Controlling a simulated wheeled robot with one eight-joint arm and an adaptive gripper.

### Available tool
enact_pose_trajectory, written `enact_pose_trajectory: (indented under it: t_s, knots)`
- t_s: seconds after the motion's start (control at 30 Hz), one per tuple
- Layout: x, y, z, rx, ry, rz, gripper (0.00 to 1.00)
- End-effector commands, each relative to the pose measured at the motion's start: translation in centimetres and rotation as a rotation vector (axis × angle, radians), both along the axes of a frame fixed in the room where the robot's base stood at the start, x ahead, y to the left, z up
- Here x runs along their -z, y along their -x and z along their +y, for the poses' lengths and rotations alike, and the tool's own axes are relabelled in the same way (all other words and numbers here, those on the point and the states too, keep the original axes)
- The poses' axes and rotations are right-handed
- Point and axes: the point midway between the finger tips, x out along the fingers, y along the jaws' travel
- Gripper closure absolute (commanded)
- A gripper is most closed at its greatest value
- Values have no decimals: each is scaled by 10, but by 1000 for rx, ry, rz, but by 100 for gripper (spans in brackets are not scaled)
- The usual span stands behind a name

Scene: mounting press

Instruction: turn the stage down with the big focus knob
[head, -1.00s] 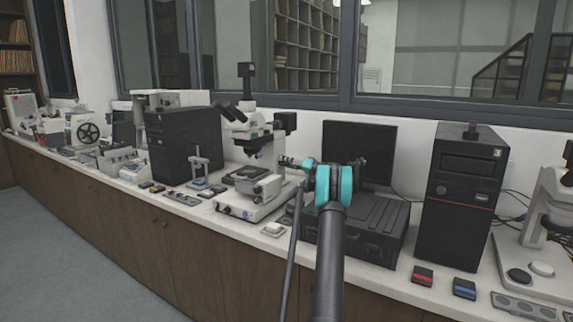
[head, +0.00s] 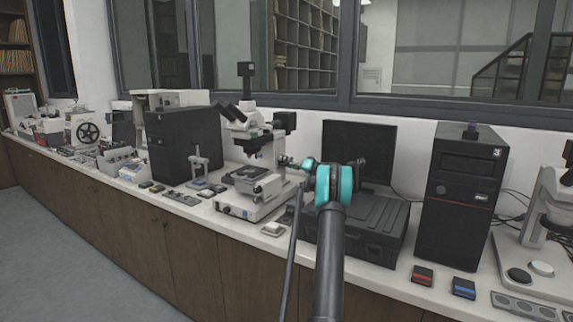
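The white microscope (head: 268,148) stands on the counter left of the middle, with a dark stage (head: 245,174) above its base. The big focus knob is on the lower right side of the microscope body; it is too small to make out apart from the small fittings there. My arm reaches up from the bottom of the head view, with a teal joint in front of the monitor. My gripper (head: 290,163) is at the right side of the microscope, beside its column. It is small and partly hidden by my arm, so its fingers and any contact with the knob cannot be made out.
A black case (head: 375,228) lies under and behind my arm. A dark monitor (head: 372,140) and a black computer tower (head: 459,195) stand to the right. Another black tower (head: 184,145) is left of the microscope. A small white block (head: 273,229) lies near the counter's front edge.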

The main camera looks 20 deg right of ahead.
Motion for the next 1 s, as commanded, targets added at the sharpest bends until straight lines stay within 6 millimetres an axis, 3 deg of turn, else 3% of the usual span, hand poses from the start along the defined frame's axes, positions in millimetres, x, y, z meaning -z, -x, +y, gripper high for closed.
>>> enact_pose_trajectory:
  t_s: [0.33, 0.8, 1.0]
  knots:
    - [0, 4, -4, 2, -1, 0, 36]
    - [1, 55, -44, 1, 0, 0, 36]
    - [2, 59, -47, -1, 0, -1, 36]
